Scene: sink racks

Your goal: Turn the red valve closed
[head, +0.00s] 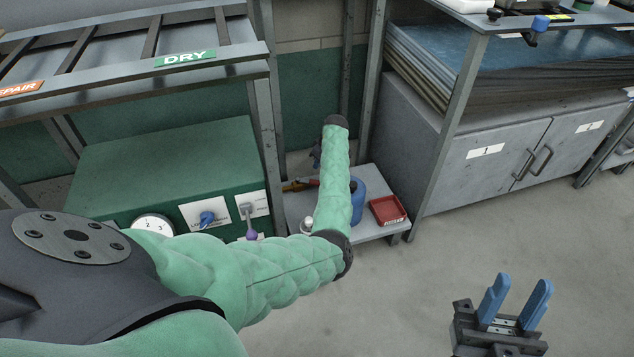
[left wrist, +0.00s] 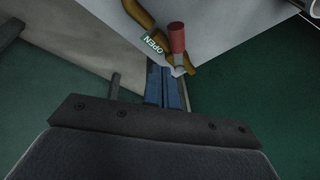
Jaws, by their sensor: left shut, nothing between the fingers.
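The valve's red handle (left wrist: 177,38) shows at the top of the left wrist view, with a pale metal piece at its lower end. A bent orange-yellow pipe (left wrist: 145,20) runs behind it, and a green OPEN label (left wrist: 154,43) is beside it. My left gripper (left wrist: 164,82) is shut and empty, its blue fingers together just below the handle's lower end. I cannot tell whether they touch it. In the head view my green-sleeved left arm hides most of that area, and I cannot make out the valve there. My right gripper (head: 515,303) is open and empty over the floor.
A green cabinet (head: 165,165) with a gauge (head: 153,224) and a blue knob (head: 207,218) stands at left under the DRY rack (head: 185,58). A low shelf (head: 385,231) holds a red tray (head: 387,210) and a blue container (head: 357,200). Grey cupboards (head: 460,185) stand at right. The floor in front is clear.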

